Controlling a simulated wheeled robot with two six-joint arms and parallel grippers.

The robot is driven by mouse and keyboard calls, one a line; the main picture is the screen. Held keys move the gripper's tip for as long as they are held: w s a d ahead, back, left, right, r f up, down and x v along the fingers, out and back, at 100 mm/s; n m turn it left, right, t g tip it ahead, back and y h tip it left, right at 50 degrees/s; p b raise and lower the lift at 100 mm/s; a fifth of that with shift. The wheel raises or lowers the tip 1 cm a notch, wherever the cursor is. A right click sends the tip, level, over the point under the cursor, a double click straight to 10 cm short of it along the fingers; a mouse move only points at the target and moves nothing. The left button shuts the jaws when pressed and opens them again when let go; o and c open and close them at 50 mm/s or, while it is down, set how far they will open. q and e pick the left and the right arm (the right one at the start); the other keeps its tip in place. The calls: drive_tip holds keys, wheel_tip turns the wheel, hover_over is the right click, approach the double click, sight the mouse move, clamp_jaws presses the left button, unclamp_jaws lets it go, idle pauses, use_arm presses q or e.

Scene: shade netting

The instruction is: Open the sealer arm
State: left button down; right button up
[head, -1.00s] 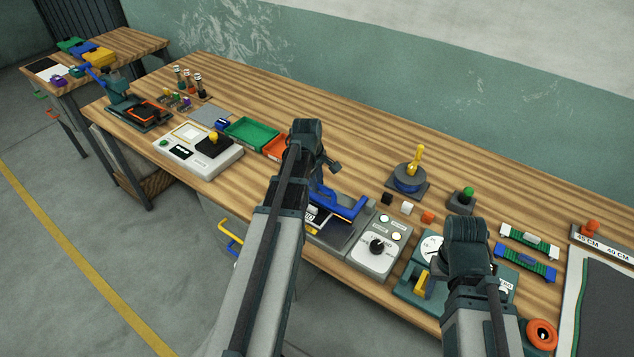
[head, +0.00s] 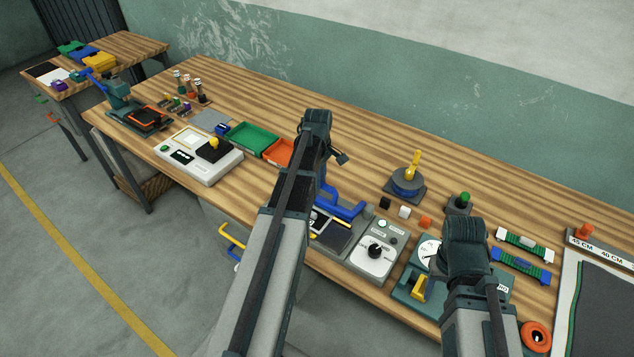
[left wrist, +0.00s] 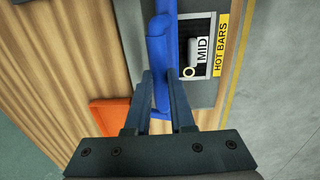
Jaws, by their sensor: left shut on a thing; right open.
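The sealer's blue arm (head: 343,204) stands over its grey base, with a dark pad (head: 333,236) under it. My left gripper (head: 318,150) is above the blue arm, its fingertips hidden in the head view. In the left wrist view, the two fingers (left wrist: 163,82) are shut on the blue arm (left wrist: 160,52), one on each side. A "HOT BARS" label (left wrist: 222,45) and a "MID" tag show beside it. My right gripper (head: 467,250) hangs above a teal scale-like device (head: 408,290); its fingertips are hidden.
A dial panel (head: 375,250) adjoins the sealer on the right. Orange (head: 280,152) and green (head: 250,139) trays lie to the left. The back of the table is mostly clear.

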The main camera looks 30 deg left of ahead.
use_arm(q)
drive_tip(key=w+g, duration=0.3)
drive_tip(key=w, duration=0.8)
drive_tip(key=shift+d+r, duration=0.4)
drive_tip(key=shift+d, duration=0.05)
drive_tip(key=shift+w, duration=0.1)
drive_tip(key=c, duration=0.8)
unclamp_jaws()
drive_tip(key=shift+w, duration=0.1)
drive_tip(key=shift+o, duration=0.2)
drive_tip(key=shift+r, duration=0.1)
